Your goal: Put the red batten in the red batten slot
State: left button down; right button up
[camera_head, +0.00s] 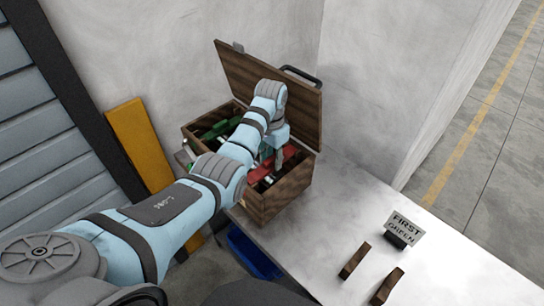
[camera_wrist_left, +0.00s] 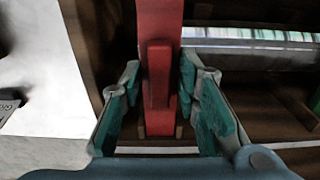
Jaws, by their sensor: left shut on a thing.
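The red batten (camera_head: 289,153) is in the open wooden chest (camera_head: 282,201), near its right end. It also shows upright in the left wrist view (camera_wrist_left: 160,25), with a raised red grip block between the fingers. My left gripper (camera_head: 272,157) reaches down into the chest and is shut on the red batten; its teal fingers (camera_wrist_left: 159,85) lie on either side of the block. The arm hides part of the chest's inside. I cannot tell whether the batten is seated in a slot. My right gripper is not in view.
The chest's raised lid (camera_head: 285,85) stands behind my arm. Green pieces (camera_head: 216,130) lie in the chest's left part. Two brown blocks (camera_head: 355,260) (camera_head: 388,286) and a sign reading "FIRST GREEN" (camera_head: 406,226) stand on the pale table. A blue bin (camera_head: 250,254) is below its edge.

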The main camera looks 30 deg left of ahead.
aim_at(272, 157)
pick_arm(q)
jog(key=shift+f+b, duration=0.55)
jog(key=shift+f, duration=0.55)
jog(key=c, duration=1.1)
grip_release()
notch_tip(272, 157, up, 8)
jog(key=shift+s+f, duration=0.1)
jog(key=shift+f, duration=0.15)
